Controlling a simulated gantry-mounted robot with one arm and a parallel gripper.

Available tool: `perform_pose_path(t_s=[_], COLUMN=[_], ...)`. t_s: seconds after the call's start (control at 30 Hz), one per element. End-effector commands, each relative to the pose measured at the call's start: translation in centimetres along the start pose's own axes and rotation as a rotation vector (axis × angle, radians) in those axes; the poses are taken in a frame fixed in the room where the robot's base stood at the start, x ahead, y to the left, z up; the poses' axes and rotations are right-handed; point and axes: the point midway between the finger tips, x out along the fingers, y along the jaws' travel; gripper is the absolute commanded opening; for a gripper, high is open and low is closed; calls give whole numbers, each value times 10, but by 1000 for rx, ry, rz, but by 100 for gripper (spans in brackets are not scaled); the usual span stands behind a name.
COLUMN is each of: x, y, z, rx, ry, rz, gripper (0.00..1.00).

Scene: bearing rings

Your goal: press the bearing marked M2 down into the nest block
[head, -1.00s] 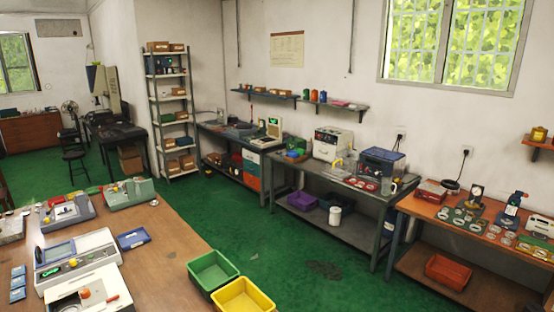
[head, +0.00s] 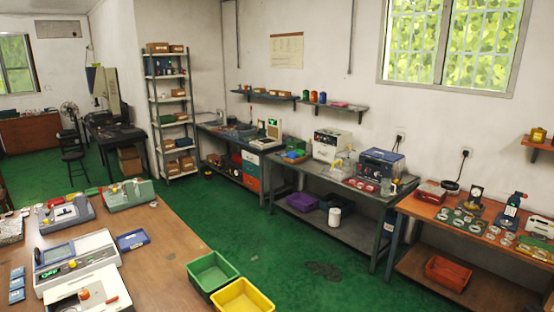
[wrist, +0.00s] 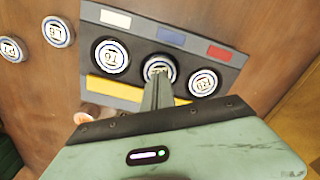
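In the wrist view a dark grey block (wrist: 180,24) lies on a brown wooden surface and holds three round bearings in a row. The left bearing (wrist: 110,56) and the right bearing (wrist: 203,82) show white faces with dark marks. The middle bearing (wrist: 158,68) is partly hidden by my gripper. My gripper (wrist: 158,78) is shut, its fingers together at the middle bearing; whether they touch it I cannot tell. I cannot read with certainty which bearing is M2, nor whether this block is the nest block. My gripper does not show in the head view.
Two loose bearings, one nearer (wrist: 57,32) and one farther left (wrist: 12,48), lie left of the block. The block carries white, blue and red patches and a yellow strip (wrist: 112,90). In the head view several rings lie on the orange bench (head: 410,205); green (head: 212,272) and yellow bins stand in front.

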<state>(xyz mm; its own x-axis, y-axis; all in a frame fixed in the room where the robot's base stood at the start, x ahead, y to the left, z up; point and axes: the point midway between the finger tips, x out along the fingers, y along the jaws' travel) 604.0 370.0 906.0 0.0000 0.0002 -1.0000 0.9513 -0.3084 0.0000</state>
Motion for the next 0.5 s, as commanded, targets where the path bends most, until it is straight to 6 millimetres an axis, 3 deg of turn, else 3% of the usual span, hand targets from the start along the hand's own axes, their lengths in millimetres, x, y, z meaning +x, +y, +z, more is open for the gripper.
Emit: perform_pose_path(t_s=[0.5], x=[7], y=[0], z=[1], rx=[0], ry=[-1], rz=[0], gripper=[0])
